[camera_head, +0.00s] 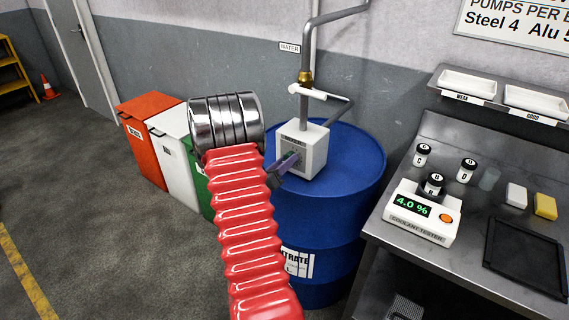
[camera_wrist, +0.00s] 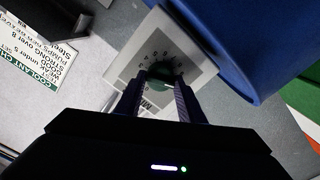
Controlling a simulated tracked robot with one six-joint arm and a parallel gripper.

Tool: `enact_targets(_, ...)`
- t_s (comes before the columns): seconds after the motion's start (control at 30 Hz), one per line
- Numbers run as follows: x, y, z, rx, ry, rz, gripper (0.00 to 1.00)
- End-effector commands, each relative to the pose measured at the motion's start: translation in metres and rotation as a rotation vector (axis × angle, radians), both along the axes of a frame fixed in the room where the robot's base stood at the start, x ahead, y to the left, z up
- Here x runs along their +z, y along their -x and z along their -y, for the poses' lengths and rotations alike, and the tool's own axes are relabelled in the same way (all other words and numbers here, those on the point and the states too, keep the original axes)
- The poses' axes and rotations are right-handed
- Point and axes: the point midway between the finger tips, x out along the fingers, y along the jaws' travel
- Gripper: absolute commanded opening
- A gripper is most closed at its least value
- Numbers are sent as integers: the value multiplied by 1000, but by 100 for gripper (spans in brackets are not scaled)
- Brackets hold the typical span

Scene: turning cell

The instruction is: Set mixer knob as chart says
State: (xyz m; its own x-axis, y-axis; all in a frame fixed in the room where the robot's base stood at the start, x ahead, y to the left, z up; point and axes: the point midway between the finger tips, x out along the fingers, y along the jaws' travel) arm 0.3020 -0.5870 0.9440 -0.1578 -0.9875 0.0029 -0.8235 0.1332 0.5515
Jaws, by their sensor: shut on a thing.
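The white mixer box (camera_head: 302,150) sits on the blue drum (camera_head: 350,175), under the water pipe. My gripper (camera_head: 288,163) is at its front face, partly hidden by my arm. The chart (camera_head: 515,25) hangs on the wall, cropped, with "Steel 4 Alu 5" readable. In the wrist view the chart (camera_wrist: 32,55) shows WEAK "under 5" and STRONG "over 8", partly cut off.
A coolant tester (camera_head: 422,215) reading 4.0 % stands on the metal bench (camera_head: 385,232) at right, with small bottles, a yellow block (camera_head: 545,206) and a black tray (camera_head: 527,257). Red, white and green bins (camera_head: 150,108) stand left of the drum.

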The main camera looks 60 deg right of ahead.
Motion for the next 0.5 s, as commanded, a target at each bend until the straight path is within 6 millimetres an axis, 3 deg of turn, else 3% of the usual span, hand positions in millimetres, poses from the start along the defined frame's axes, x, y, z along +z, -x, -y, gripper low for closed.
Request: enact_targets(0.5, -6, 1, -1, 1, -1, 74, 13)
